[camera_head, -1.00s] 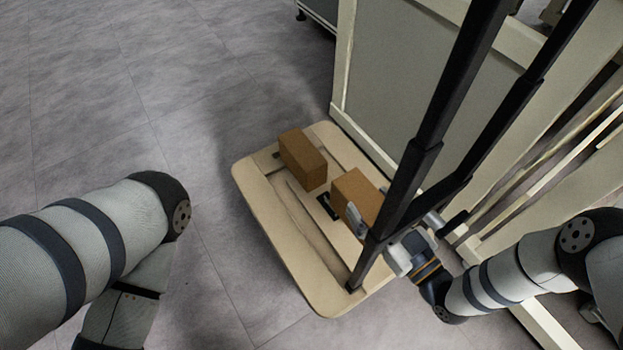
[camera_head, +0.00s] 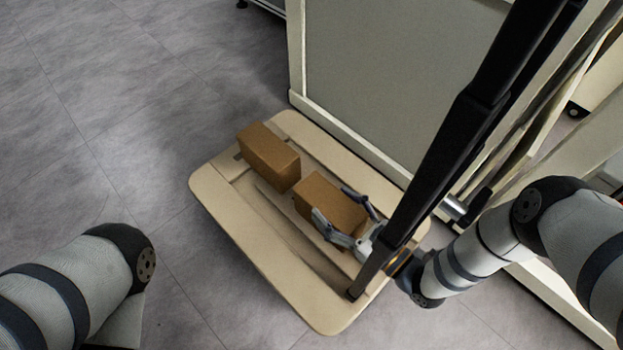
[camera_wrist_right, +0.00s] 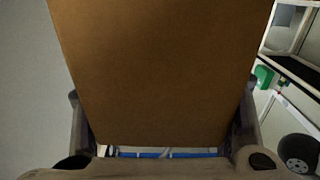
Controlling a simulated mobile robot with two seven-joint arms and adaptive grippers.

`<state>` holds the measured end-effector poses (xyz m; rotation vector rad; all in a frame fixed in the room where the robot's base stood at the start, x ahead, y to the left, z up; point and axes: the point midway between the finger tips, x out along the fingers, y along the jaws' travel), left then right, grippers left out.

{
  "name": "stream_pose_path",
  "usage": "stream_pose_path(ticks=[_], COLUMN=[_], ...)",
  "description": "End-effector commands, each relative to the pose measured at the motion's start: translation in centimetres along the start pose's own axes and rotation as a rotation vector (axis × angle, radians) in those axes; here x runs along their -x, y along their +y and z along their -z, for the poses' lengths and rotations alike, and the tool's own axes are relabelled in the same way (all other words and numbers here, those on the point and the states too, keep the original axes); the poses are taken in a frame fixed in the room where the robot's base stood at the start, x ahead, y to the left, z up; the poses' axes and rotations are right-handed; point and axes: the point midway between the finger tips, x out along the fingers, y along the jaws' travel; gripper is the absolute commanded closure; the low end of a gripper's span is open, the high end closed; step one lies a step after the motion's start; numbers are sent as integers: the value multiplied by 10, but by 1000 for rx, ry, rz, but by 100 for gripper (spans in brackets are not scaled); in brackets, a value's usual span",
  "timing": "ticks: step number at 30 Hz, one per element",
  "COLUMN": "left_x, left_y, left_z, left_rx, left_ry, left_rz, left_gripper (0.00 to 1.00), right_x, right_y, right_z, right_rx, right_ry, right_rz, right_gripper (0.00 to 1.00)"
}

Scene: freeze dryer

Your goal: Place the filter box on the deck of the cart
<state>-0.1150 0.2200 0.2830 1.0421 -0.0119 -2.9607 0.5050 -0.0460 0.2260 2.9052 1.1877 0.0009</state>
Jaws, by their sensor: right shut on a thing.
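A brown filter box (camera_head: 332,204) is over the near part of the cart's pale wooden deck (camera_head: 291,302). My right gripper (camera_head: 341,213) has its two fingers around opposite sides of this box and is shut on it. Whether the box rests on the deck or hangs just above it, I cannot tell. In the right wrist view, the brown face of the box (camera_wrist_right: 160,70) fills the middle between the fingers. A second brown box (camera_head: 267,157) sits on the far left part of the deck, beside the held one. My left gripper is out of view.
The cart's dark upright posts (camera_head: 455,140) rise at the right, close to my right wrist. A large cream-framed cabinet (camera_head: 390,85) stands along the deck's far side. Open grey floor (camera_head: 130,140) lies to the left of the cart.

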Motion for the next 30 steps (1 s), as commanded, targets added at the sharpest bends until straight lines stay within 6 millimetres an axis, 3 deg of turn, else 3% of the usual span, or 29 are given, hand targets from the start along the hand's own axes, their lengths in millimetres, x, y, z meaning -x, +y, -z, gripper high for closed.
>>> stream_pose_path(ticks=[7,8,10,21,30], left_x=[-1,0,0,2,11], left_y=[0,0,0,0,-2], left_z=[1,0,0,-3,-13], left_rx=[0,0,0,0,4], left_ry=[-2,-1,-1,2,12], left_rz=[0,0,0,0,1], left_gripper=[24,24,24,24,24], right_x=[0,0,0,0,61], right_y=[0,0,0,0,0], right_z=[-2,-2,-1,5,4], right_rx=[1,1,1,1,1], right_ry=[3,0,0,1,-1], right_rz=[0,0,0,0,0], right_gripper=[83,30,14,13,13])
